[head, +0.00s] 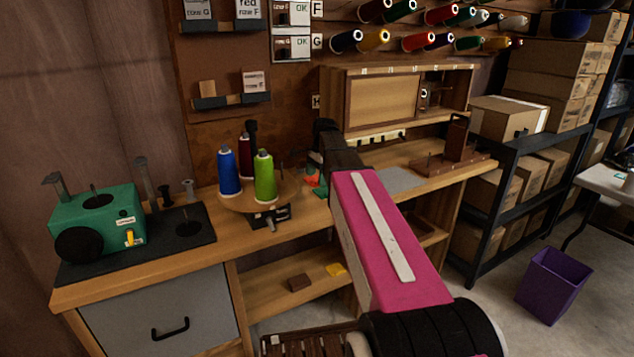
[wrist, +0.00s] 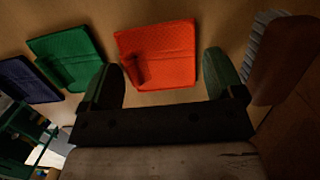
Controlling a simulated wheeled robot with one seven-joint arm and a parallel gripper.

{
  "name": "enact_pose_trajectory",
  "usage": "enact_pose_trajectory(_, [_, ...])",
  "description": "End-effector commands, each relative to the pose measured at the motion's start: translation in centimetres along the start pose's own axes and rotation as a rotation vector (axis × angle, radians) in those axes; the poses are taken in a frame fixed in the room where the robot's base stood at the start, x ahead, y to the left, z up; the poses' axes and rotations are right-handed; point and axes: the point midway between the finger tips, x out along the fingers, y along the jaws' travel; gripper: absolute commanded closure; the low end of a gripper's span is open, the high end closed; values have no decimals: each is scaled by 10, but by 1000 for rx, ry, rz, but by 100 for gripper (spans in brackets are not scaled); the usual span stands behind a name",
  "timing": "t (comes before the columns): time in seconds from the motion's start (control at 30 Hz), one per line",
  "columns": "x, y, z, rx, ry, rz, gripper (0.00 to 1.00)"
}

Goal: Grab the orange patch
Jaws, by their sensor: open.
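The orange patch (wrist: 160,55) lies flat on the wooden bench top in the wrist view, with a dark shadow on its left part. My gripper (wrist: 164,76) is open, and its two fingers stand to the left and right of the patch's near part, with nothing held between them. A green patch (wrist: 66,58) lies to the left of the orange one, and a dark blue patch (wrist: 28,80) lies farther left.
A round stand with blue (head: 228,172), green (head: 264,178) and dark red thread spools is left of the patches. A green machine (head: 98,222) stands at the bench's left end.

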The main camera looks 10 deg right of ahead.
Motion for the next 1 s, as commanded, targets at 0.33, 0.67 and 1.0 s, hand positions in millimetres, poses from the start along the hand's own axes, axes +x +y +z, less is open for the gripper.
enact_pose_trajectory(0.33, [0,0,0,0,0,0,49])
enact_pose_trajectory(0.67, [-10,0,1,0,0,-1,49])
enact_pose_trajectory(1.0, [-65,-1,10,-1,1,-3,49])
